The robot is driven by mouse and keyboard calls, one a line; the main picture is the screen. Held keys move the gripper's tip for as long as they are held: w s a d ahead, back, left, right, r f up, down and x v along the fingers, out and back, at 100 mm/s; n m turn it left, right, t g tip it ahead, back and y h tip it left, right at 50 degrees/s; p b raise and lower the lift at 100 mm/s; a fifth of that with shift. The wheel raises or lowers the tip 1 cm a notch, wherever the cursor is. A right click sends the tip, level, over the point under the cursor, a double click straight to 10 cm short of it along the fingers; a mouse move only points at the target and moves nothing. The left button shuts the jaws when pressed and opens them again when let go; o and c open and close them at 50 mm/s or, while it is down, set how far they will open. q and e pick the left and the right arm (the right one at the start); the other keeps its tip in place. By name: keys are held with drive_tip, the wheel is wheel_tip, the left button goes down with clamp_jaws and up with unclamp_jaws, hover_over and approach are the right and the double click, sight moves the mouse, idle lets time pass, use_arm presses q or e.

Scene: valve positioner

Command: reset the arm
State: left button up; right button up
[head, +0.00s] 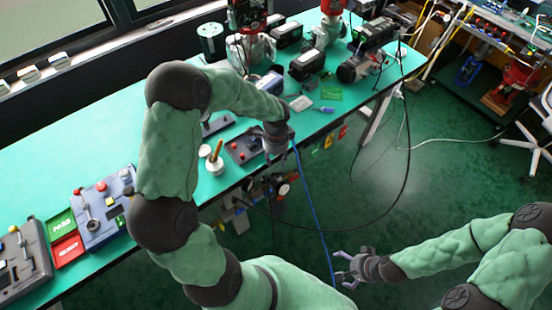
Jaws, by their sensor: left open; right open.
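My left arm reaches over the green-topped workbench (130,140). Its gripper (279,150) is open beside a small dark panel (243,146) near the bench's front edge. The fingers are small and partly overlap the panel, so I cannot tell whether they touch it. My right gripper (345,268) is open and empty, low over the green floor in front of the bench. A blue line (312,205) hangs from beside the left gripper down toward the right gripper; neither grip on it is visible.
A white pot (215,163) stands left of the dark panel. Control boxes (103,207) and green and red trays (67,250) fill the bench's left end. Valve assemblies (250,47) stand at the back. A black cable (405,150) loops past the front edge. The floor (400,190) has free room.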

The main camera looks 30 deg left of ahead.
idle(0.3)
use_arm(q)
drive_tip(key=s+d+f+n+h, duration=0.4)
drive_tip(key=s+d+f+n, duration=0.9)
drive_tip(key=s+d+f, duration=0.3)
drive_tip(key=shift+s+d+f+n, duration=0.2)
drive_tip(key=shift+d+f+n, duration=0.15)
drive_tip(key=shift+d, duration=0.9)
